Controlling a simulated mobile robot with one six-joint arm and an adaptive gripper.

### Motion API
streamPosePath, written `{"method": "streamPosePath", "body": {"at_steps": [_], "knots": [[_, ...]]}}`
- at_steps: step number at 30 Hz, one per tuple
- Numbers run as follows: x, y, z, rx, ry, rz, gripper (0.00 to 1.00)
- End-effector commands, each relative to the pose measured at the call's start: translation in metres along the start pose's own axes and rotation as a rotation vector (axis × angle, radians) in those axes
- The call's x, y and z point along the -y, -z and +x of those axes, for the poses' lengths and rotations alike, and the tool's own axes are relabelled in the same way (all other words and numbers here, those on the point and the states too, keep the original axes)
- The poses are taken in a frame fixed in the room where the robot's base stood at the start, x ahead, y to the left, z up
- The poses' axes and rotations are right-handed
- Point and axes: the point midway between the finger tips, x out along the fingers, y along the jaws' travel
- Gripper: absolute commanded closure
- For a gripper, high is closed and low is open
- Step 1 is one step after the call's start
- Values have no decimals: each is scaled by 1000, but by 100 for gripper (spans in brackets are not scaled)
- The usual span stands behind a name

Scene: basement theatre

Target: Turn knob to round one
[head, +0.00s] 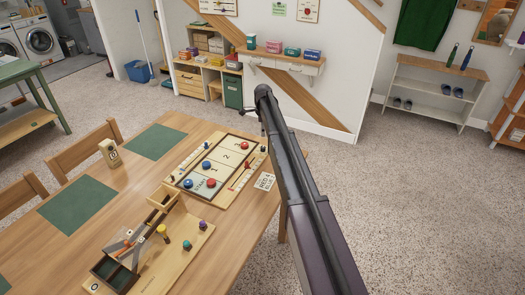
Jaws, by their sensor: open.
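A small upright wooden block (108,150) with a dark round mark or dial on its face stands on the table at the left. I cannot read it or tell whether it is the round knob. A framed game board (228,160) lies flat near the table's far right edge, with zones marked 1, 2 and 3 and red and blue pucks on it. Small dark and red pegs stand along its scales. My arm rises from the lower right past the board's right side.
A wooden tray (165,265) with coloured pegs and grey and orange parts lies in front on the table (70,235). A card (265,181) lies beside the board. Chairs (85,150) line the left side. Open floor (420,220) lies to the right.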

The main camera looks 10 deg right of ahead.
Motion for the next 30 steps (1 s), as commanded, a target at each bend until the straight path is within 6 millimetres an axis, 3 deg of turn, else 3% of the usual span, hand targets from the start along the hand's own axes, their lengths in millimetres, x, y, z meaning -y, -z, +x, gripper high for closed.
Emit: {"method": "streamPosePath", "body": {"at_steps": [30], "knots": [[0, 0, 80, 0, 0, 0, 30]]}}
